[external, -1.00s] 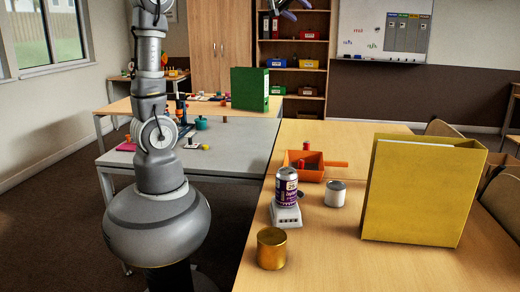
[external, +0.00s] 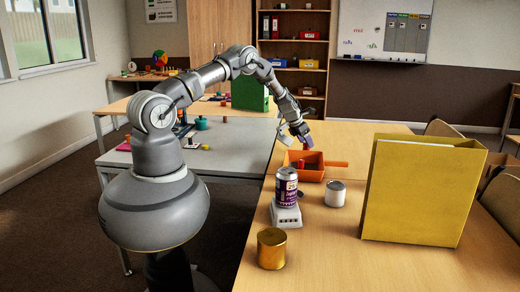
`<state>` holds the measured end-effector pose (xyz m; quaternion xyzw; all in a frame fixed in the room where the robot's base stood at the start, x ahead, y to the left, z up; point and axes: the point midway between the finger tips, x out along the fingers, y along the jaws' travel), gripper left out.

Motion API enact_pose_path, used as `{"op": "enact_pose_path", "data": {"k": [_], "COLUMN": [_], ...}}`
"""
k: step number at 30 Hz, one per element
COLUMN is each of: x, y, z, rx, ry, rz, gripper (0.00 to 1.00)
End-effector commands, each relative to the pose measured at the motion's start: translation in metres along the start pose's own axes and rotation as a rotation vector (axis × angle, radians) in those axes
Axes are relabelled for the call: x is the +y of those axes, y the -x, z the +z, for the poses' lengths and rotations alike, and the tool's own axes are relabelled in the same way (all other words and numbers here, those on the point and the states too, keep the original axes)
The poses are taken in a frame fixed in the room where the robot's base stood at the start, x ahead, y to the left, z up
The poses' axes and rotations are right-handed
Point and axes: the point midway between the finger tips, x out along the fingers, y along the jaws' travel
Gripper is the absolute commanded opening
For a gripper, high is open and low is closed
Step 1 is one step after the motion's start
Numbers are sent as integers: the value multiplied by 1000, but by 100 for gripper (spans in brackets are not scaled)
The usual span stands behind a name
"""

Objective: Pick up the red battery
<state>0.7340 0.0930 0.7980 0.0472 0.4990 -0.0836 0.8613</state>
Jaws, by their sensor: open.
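A small red upright cylinder (external: 306,148), which looks like the red battery, stands at the back edge of an orange dustpan-like tray (external: 312,175); I cannot tell whether it is inside or just behind the tray. Another small dark red piece (external: 300,163) is inside the tray. My gripper (external: 306,138) is open, pointing down right at the top of the red cylinder, and partly covers it. I see no clear grip on it; contact is too small to tell.
A can (external: 286,187) stands on a white scale (external: 286,216) in front of the tray. A white tin (external: 335,194), a gold tin (external: 271,248) and a tall yellow binder (external: 424,190) stand nearby. A green binder (external: 250,92) is behind my arm.

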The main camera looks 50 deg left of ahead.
Motion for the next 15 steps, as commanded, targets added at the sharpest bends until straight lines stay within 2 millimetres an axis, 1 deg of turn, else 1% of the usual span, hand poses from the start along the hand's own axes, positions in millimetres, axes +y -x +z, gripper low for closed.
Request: {"op": "enact_pose_path", "data": {"k": [1, 3, 6, 14, 15], "x": [0, 0, 1, 1, 1], "y": [-14, -26, -35, -36, -36], "z": [-3, -3, -1, 0, 0], "rx": [0, 0, 0, 0, 0], "ry": [-3, -3, -4, -4, -4], "rz": [0, -1, 0, 0, 0], "gripper": [64, 64, 64, 64, 58]}}
